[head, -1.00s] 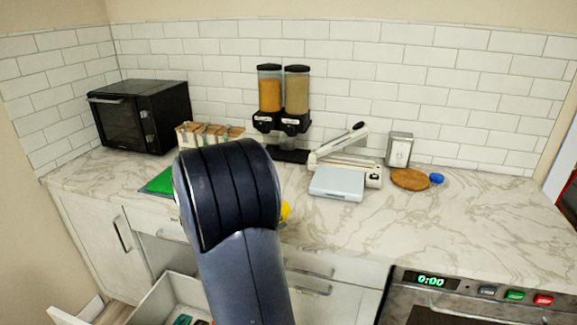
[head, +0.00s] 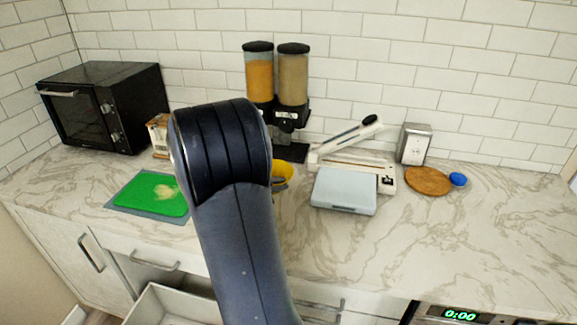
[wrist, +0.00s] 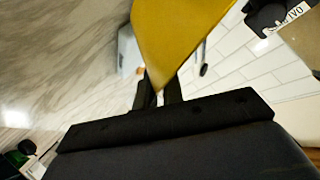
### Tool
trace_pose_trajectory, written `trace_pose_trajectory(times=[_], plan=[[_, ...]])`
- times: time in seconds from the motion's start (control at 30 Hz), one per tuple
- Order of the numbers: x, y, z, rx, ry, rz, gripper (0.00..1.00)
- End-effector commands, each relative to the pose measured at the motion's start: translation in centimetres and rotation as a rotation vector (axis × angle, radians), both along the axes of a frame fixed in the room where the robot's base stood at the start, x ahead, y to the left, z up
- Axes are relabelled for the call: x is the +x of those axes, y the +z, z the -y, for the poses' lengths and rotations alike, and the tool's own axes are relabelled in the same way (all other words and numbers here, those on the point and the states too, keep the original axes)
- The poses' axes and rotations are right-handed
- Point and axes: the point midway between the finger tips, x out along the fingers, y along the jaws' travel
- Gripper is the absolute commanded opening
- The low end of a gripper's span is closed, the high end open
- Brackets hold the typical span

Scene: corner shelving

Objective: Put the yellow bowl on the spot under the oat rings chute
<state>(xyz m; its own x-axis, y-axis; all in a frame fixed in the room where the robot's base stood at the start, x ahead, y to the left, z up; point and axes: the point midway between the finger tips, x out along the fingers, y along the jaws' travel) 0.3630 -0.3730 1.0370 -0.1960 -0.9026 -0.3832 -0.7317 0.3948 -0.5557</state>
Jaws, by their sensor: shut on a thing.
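The yellow bowl (wrist: 178,40) fills the top middle of the wrist view. My gripper (wrist: 158,95) is shut on its wall and holds it up. In the head view only part of the yellow bowl (head: 283,172) shows, to the right of my arm, which hides the rest of it and my gripper. A twin dispenser (head: 276,85) stands at the back wall, with an orange-filled left hopper and a tan-filled right one. Its labels are too small to read in the head view. Its dark base (head: 290,148) shows partly behind my arm; the spots under the chutes are mostly hidden.
A pale blue flat-lidded device (head: 345,190) and a white long-armed device (head: 350,158) stand right of the dispenser. A green board (head: 150,194) and black oven (head: 100,107) are at left. A wooden disc (head: 427,181) and blue item (head: 458,179) lie right. The front right counter is clear.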

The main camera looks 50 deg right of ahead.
Motion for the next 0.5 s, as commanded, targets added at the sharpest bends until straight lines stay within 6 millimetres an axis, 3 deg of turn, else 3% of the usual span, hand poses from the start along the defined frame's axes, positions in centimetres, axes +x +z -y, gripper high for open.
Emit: trace_pose_trajectory(times=[0.1, 0.5], plan=[[1.1, 0.2, 3.2, -0.002, -0.006, 0.001, 0.00], [5.1, 0.3, 12.5, -0.001, -0.003, 0.002, 0.00]])
